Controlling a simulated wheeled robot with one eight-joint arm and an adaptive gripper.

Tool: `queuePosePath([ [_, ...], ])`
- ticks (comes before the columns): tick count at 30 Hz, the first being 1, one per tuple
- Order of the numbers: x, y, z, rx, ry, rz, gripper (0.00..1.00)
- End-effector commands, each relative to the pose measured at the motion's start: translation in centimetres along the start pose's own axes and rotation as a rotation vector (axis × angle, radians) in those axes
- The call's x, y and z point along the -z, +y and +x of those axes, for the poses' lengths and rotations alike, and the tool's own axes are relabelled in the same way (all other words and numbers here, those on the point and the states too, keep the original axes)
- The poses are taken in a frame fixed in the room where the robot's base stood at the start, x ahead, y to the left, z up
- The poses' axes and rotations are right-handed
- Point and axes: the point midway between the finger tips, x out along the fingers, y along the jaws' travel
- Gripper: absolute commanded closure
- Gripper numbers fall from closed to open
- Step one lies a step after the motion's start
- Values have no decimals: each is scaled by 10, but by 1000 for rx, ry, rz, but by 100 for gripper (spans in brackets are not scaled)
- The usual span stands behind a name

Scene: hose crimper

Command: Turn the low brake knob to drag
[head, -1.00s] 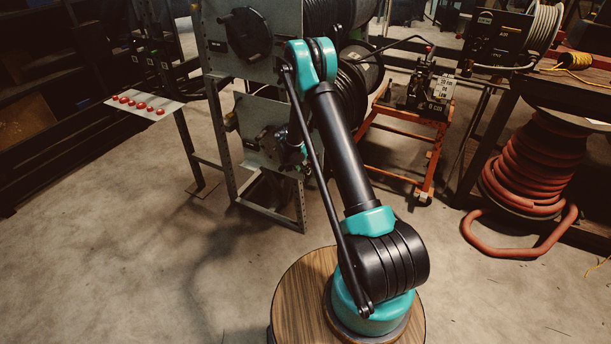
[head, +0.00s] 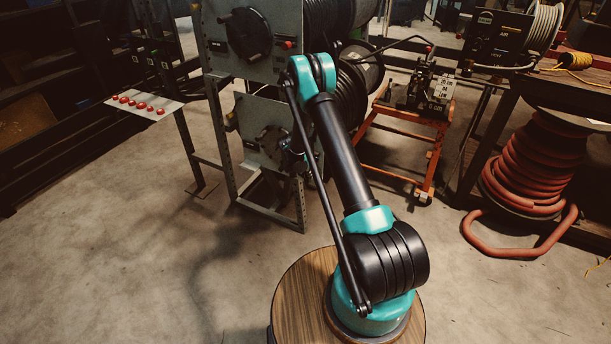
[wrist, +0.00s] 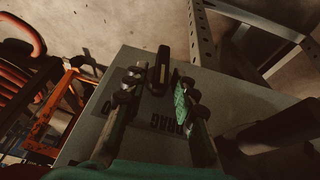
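In the wrist view, a black knob (wrist: 160,68) with a pale line along it stands on a grey panel (wrist: 145,65). An upside-down DRAG label (wrist: 172,124) is printed on the panel nearer the camera. My gripper (wrist: 160,86) is open, with one finger on each side of the knob and visible gaps to it. I cannot tell how deep the fingers reach along it. In the head view, the lower grey panel (head: 251,108) is partly behind my arm, and my gripper (head: 291,160) shows only in part. The knob cannot be made out there.
The metal stand's leg (head: 221,135) and its perforated bars (wrist: 270,28) are close to the panel. A larger panel with a round black hub (head: 249,34) sits above. An orange cart (head: 405,122) stands right of the stand. The floor in front is clear.

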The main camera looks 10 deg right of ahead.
Motion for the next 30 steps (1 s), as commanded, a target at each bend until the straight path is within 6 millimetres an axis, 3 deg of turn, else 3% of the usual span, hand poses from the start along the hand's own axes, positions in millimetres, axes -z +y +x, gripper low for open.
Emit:
queuePosePath([
  [5,0,-2,0,-28,0,-13,100],
  [15,0,-7,1,-248,0,-103,100],
  [24,0,-7,1,-256,0,-105,100],
  [25,0,-7,1,-256,0,-105,70],
  [30,0,-7,1,-256,0,-105,66],
])
